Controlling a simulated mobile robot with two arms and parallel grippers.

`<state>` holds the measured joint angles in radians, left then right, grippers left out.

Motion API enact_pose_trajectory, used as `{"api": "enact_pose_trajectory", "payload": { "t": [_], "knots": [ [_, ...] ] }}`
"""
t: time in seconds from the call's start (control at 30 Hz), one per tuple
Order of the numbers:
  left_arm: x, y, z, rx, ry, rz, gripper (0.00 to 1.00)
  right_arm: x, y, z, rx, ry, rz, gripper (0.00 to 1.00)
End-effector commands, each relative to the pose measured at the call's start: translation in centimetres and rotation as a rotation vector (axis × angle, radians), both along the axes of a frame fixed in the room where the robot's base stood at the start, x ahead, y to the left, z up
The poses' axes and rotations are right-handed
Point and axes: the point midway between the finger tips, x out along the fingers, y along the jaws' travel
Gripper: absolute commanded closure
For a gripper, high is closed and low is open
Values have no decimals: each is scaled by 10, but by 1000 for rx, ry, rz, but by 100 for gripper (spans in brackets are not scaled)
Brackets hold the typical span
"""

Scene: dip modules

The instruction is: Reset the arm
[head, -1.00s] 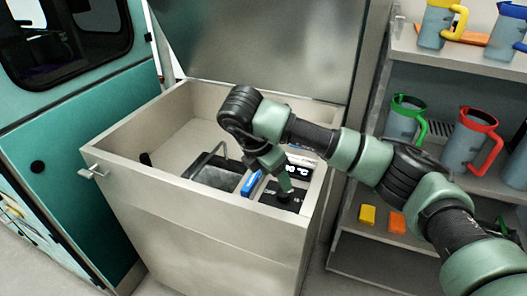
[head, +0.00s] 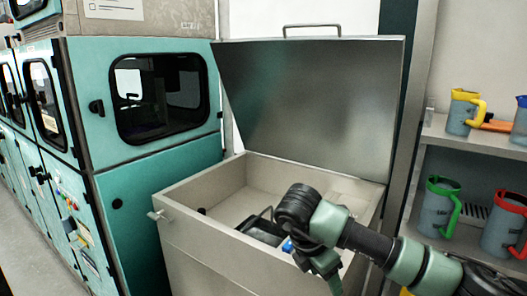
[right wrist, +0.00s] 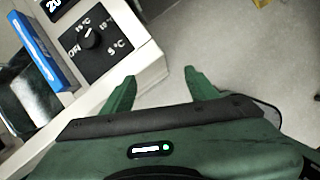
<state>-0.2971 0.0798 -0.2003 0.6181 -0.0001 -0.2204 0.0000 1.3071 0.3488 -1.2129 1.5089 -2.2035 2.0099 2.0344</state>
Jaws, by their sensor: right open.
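My right arm reaches in from the lower right of the head view, green and black, with its bent wrist (head: 318,225) over the right front of an open chest. My right gripper (right wrist: 162,92) shows best in the right wrist view. Its two green fingers are spread apart with nothing between them, only grey floor behind. A black dial (right wrist: 91,40) marked with temperatures and OFF lies to the left of the fingers, apart from them. In the head view the arm hides the dial. My left gripper does not show.
The open chest (head: 185,243) has its metal lid (head: 310,105) raised. A blue object (right wrist: 42,50) stands beside the dial. Teal cabinets (head: 150,185) stand at left. A shelf at right holds jugs with yellow (head: 464,112), green (head: 440,207) and red (head: 503,225) handles.

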Motion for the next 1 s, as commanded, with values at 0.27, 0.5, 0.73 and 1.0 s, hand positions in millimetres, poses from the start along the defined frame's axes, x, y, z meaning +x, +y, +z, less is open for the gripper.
{"api": "enact_pose_trajectory", "payload": {
  "t": [0.27,0.5,0.73,1.0],
  "knots": [
    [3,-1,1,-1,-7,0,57,-9,22,-28,111,94,71,41],
    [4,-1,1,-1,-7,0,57,-25,59,-65,299,219,170,41],
    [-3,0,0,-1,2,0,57,-58,130,-111,703,378,293,41],
    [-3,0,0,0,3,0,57,-48,219,-157,1686,197,47,41]
  ]
}}
